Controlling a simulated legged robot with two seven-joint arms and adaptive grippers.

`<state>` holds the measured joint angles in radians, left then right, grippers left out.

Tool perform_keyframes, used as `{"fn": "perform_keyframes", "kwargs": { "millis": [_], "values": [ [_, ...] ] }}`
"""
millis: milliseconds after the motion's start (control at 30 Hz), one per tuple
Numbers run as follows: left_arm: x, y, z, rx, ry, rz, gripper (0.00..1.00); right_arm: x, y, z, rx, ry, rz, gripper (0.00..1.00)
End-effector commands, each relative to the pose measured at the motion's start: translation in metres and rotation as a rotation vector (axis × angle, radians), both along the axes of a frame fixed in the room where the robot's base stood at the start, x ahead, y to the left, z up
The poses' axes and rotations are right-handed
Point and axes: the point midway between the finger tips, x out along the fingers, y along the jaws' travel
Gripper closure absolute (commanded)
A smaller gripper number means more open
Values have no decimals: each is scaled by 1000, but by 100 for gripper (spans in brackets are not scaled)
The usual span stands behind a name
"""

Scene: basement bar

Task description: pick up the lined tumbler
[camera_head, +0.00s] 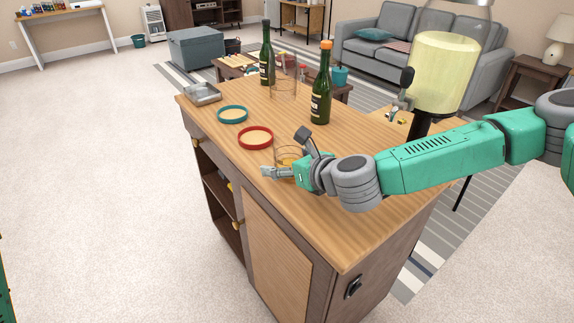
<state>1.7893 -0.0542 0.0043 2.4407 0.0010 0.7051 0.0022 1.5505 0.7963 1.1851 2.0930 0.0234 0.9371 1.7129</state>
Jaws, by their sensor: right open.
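A short clear glass (290,151) with an amber band low down stands on the wooden bar top; it looks like the lined tumbler, though its lines are hard to make out. My right gripper (285,154) is open at this glass, one finger behind it and the other at its near left side. The gripper hides part of the glass, and I cannot tell whether the fingers touch it. A taller clear glass (284,84) stands farther back. My left gripper is not in view.
A red-rimmed coaster (256,137) lies left of the short glass, with a teal-rimmed one (232,114) and a metal tray (202,94) beyond. The near bar top (345,235) is clear.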

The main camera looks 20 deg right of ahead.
Motion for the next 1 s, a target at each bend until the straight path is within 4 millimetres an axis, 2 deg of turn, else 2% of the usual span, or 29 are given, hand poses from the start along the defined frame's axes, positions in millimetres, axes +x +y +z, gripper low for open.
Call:
{"fn": "perform_keyframes", "kwargs": {
  "millis": [133, 267, 300, 333, 767, 1000],
  "values": [
    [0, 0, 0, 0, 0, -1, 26, 0, -1, 0, 1, 0, -1, 16],
    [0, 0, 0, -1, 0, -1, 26, 0, 0, 0, -1, 1, -2, 61],
    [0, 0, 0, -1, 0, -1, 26, 0, 0, 0, -1, 1, -2, 76],
    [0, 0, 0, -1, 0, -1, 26, 0, 0, 0, -2, 0, -1, 80],
    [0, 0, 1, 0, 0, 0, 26, 0, 0, 4, 0, -2, -1, 80],
    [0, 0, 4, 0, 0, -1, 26, 1, 0, 20, 1, -4, -2, 80]
  ]
}}
